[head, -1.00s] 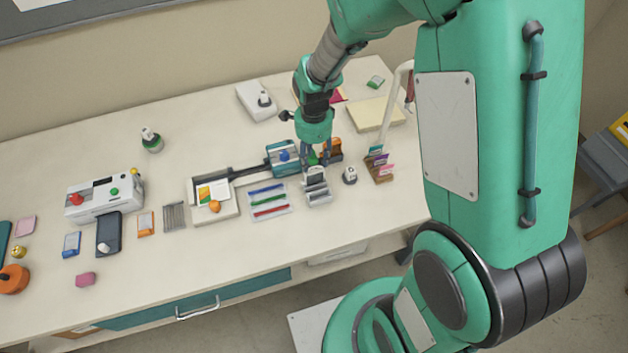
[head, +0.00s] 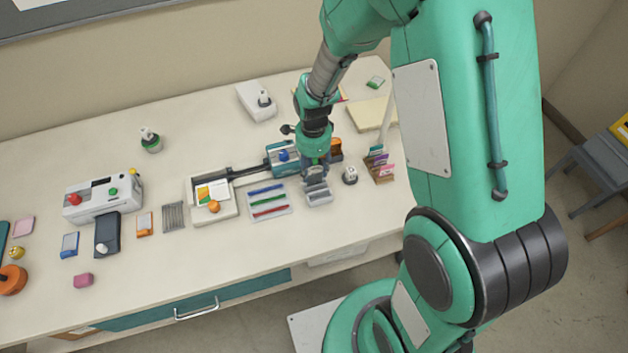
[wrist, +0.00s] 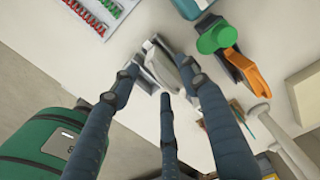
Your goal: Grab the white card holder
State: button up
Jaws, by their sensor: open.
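The white card holder (head: 318,196), a small pale stand with grey slots, sits on the table right of the pen tray in the head view. My gripper (head: 316,170) points down just above and behind its upper part, hiding some of it. In the wrist view, the white card holder (wrist: 158,64) lies between and just ahead of the spread fingertips of my gripper (wrist: 163,84). The gripper is open, with nothing clamped. Whether any finger touches the holder cannot be told.
A blue device (head: 283,157) stands close behind left. A green-and-orange object (wrist: 230,55) is right of the holder in the wrist view. A tray of coloured pens (head: 268,201), a small white-topped object (head: 350,175) and a wooden card rack (head: 379,168) flank the holder. The table in front is clear.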

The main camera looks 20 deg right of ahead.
aim_at(313, 173)
jog(key=shift+f, duration=1.5)
grip_shut()
